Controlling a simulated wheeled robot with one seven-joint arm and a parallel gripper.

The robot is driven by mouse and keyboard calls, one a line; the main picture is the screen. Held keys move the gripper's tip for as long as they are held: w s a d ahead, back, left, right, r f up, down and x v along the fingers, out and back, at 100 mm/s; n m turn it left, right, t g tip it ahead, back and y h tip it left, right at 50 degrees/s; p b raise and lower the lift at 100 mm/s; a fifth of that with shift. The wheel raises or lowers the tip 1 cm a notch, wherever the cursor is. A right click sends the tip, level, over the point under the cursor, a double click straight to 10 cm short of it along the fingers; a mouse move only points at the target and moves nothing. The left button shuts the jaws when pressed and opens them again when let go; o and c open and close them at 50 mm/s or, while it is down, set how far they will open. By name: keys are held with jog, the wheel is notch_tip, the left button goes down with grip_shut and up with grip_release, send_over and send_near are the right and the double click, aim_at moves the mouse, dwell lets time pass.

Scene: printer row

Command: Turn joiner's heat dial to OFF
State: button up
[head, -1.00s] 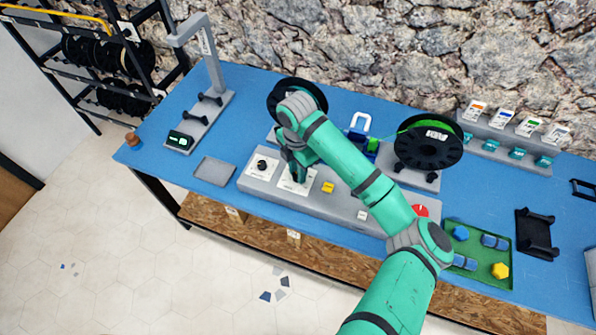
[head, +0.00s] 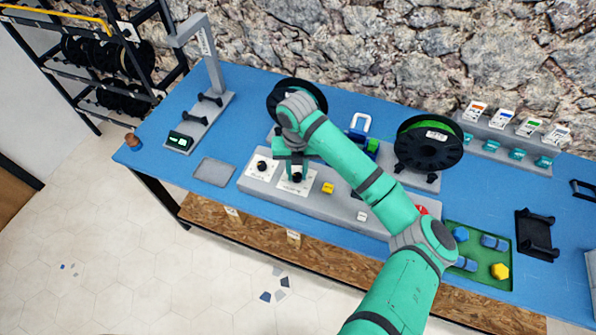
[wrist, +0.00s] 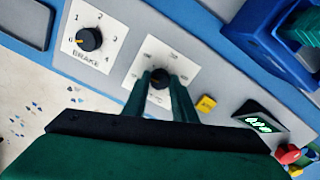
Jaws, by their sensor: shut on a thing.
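The heat dial is a black knob (wrist: 159,77) on a white plate (wrist: 183,75) on the grey console. Its orange pointer mark shows near the top in the wrist view, but the small print around it is too blurred to read. My gripper (wrist: 160,82) has its two green fingers on either side of this knob and is shut on it. In the head view my gripper (head: 296,174) comes down on the knob from above. The lower part of the plate is partly hidden by the fingers.
To the left is a similar black dial (wrist: 89,39) marked BRAKE. A yellow button (wrist: 206,104) and a small lit display (wrist: 260,121) lie to the right. Spools (head: 428,142) stand behind the console. An empty grey tray (head: 213,171) lies at left.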

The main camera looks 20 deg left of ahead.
aim_at(297, 175)
jog(key=shift+d+n, duration=0.1)
jog(key=shift+n, duration=0.7)
jog(key=shift+s+n, duration=0.15)
jog(key=shift+n, duration=1.25)
jog(key=o, duration=1)
jog(key=shift+o, duration=0.2)
notch_tip(297, 175, up, 11)
jog(key=shift+w+f, duration=0.15)
jog(key=shift+w, duration=0.05)
